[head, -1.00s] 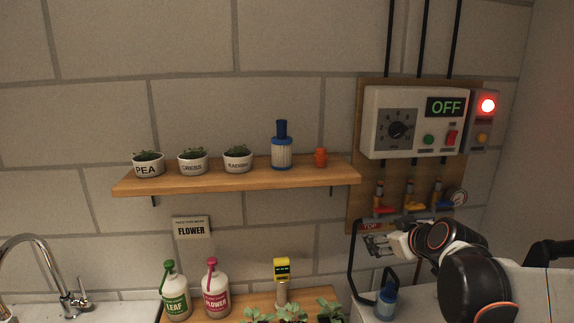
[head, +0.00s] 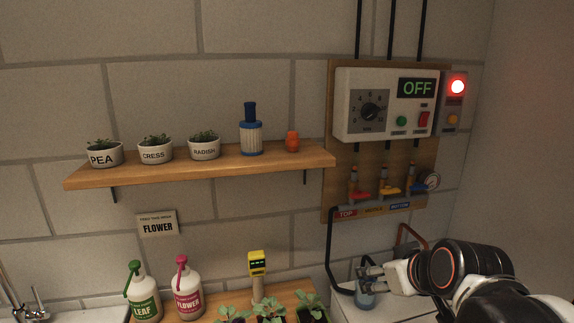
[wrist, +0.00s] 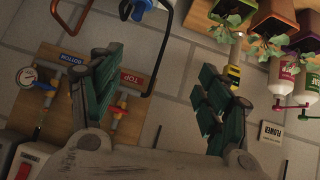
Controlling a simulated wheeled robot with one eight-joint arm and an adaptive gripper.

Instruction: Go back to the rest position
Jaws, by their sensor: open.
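My gripper (head: 372,277) is at the lower right of the head view, below the valve board. Its fingers point left and it holds nothing. My black and white arm reaches in from the lower right of the head view.
The valve board (head: 328,150) carries a control box (head: 350,120) reading OFF and a lit red lamp (head: 457,87). A wooden shelf (head: 230,168) holds several pots. Bottles (head: 188,290) and seedlings (head: 270,308) stand below.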

